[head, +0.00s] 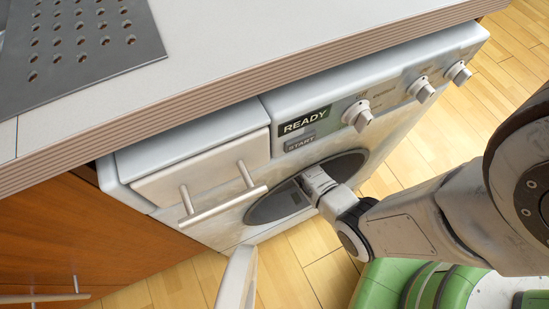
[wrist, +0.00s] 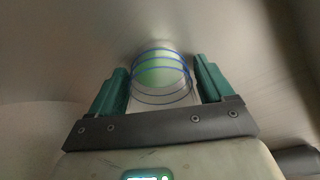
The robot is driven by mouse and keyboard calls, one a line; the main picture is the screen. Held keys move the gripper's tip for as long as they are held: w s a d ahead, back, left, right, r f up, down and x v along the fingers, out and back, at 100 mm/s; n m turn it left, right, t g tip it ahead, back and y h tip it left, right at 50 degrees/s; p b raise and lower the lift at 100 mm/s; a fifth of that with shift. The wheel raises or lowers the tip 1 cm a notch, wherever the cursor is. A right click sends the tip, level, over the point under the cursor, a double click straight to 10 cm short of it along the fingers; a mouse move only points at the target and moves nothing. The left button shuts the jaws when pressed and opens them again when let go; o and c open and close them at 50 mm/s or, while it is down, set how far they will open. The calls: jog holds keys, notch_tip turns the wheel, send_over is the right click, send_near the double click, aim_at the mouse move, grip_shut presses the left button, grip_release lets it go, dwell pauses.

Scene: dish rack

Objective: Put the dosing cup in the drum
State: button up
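The dosing cup (wrist: 160,70) is a pale green, see-through cup with blue rings. In the wrist view it sits between the two green fingers of my gripper (wrist: 162,82), which appear to press on its sides. Smooth grey metal, the drum wall (wrist: 60,50), surrounds it. In the head view my gripper reaches into the round dark drum opening (head: 272,207) of the white washing machine; its fingertips and the cup are hidden there.
The washer's front has a drawer with a bar handle (head: 225,205), knobs (head: 358,115) and a READY display (head: 304,120). A white open door edge (head: 237,280) stands in front, left of my arm. The countertop (head: 215,50) overhangs above. Wooden floor lies to the right.

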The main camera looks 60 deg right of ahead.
jog(key=shift+o, duration=1.3)
jog(key=shift+r, duration=0.1)
jog(key=a+p+v, duration=0.1)
jog(key=p+v, duration=0.2)
jog(key=v, duration=0.4)
jog(key=shift+d+p, duration=0.3)
jog(key=shift+d, duration=0.2)
jog(key=shift+r, duration=0.15)
grip_shut()
dwell(0.4)
